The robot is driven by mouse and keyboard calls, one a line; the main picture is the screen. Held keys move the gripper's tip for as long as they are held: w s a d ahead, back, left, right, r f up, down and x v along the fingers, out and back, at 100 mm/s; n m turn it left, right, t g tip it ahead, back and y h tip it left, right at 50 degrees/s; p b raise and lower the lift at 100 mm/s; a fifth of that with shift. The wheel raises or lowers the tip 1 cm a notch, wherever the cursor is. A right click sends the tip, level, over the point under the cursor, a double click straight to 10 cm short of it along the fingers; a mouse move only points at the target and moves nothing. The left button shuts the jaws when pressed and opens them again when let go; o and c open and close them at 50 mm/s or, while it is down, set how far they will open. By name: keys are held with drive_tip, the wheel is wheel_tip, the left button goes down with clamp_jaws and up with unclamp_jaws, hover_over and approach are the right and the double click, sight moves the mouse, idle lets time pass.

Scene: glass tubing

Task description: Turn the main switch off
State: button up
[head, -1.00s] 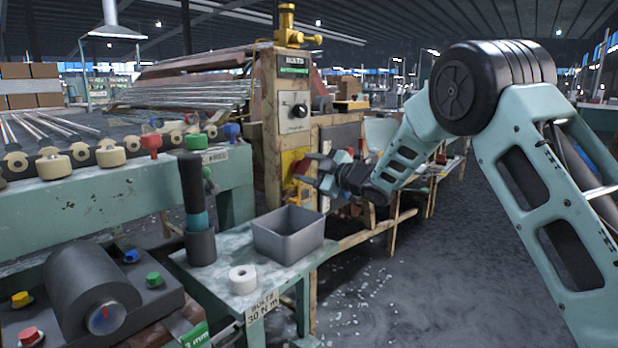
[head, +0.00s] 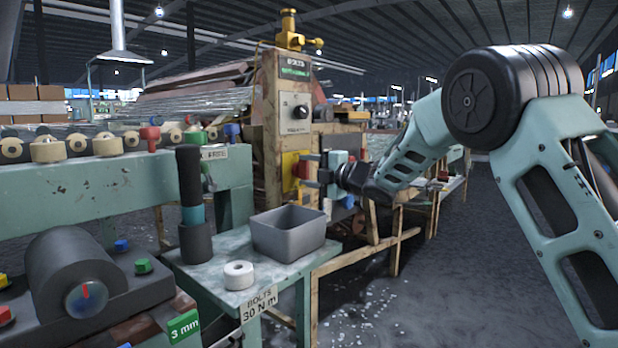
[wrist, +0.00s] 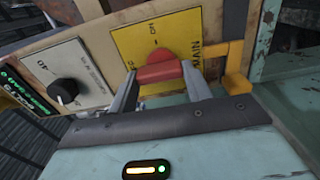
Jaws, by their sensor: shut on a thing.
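The main switch is a red handle (head: 301,170) on a yellow plate (head: 289,187) on the front of the machine's post. In the wrist view the red handle (wrist: 160,72) lies between my two fingers, across the gap, in front of the yellow plate (wrist: 150,41) with black lettering. My gripper (wrist: 161,79) is shut on the handle, one finger at each end. In the head view my gripper (head: 308,170) reaches the switch from the right. The handle's exact setting against the lettering is hard to read.
A white panel with a black knob (wrist: 65,89) sits beside the yellow plate. A yellow bracket (wrist: 235,82) stands close to the right finger. Open floor lies to the right.

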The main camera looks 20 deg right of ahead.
drive_tip(key=shift+f, duration=0.1)
idle(0.4)
drive_tip(key=o, duration=1)
drive_tip(key=p+v, duration=0.3)
drive_tip(key=v, duration=1.4)
drive_tip(key=shift+s+d, duration=0.15)
drive_tip(key=shift+s, duration=0.05)
